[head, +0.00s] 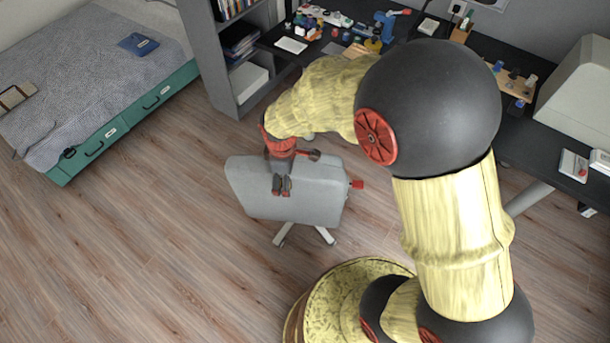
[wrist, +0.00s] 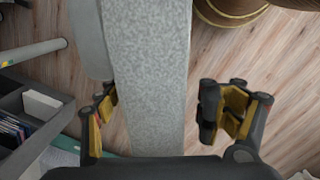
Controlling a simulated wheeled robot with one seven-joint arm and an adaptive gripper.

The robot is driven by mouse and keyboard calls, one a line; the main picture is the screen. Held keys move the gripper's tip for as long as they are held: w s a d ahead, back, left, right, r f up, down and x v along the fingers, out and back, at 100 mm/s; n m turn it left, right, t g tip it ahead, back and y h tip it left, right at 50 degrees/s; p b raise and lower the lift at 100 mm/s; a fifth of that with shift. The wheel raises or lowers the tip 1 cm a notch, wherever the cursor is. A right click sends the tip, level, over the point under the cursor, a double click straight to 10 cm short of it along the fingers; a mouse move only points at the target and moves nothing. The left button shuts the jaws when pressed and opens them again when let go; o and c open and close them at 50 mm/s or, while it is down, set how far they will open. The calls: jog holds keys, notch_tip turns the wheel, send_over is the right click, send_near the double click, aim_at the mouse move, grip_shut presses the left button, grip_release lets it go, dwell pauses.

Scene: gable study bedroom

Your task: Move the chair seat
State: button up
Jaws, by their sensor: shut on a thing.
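The chair (head: 248,199) has a grey padded body, pale legs and a red knob on its right side. It stands on the wood floor in the middle of the head view. My gripper (head: 281,186) comes down on it from above and is shut on the chair's grey backrest. In the wrist view the backrest (wrist: 150,70) runs as a long grey panel between my two fingers, and another grey part of the chair (wrist: 89,40) shows at its left. The chair seat is mostly hidden in the head view.
A black desk (head: 510,135) with small items spans the back right. A grey shelf unit (head: 212,60) stands behind the chair. A bed (head: 75,95) with teal drawers is at the upper left. The floor (head: 130,240) left of the chair is clear.

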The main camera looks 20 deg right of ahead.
jog(key=w+a+m, duration=0.1)
jog(key=w+a, duration=0.1)
jog(key=a, duration=0.1)
jog(key=w+a+m, duration=0.2)
jog(key=a, duration=0.1)
jog(key=w+a+m+p, duration=0.1)
jog(key=w+a, duration=0.1)
jog(key=a, duration=0.1)
jog(key=shift+w+f+m, duration=0.2)
jog(key=shift+f+m, duration=0.1)
jog(key=shift+f, duration=0.1)
jog(key=shift+w+a+m, duration=0.3)
jog(key=shift+w+a, duration=0.2)
jog(key=shift+w, duration=0.2)
jog(key=shift+r, duration=0.1)
jog(key=o, duration=1.2)
jog(key=shift+o, duration=1.3)
jog(key=shift+w, duration=0.15)
jog(key=shift+r, duration=0.15)
jog(key=shift+w+r, duration=0.1)
jog(key=r, duration=0.8)
jog(key=a+r, duration=0.1)
jog(key=r, duration=0.2)
jog(key=shift+s+r, duration=0.3)
jog(key=shift+r, duration=0.1)
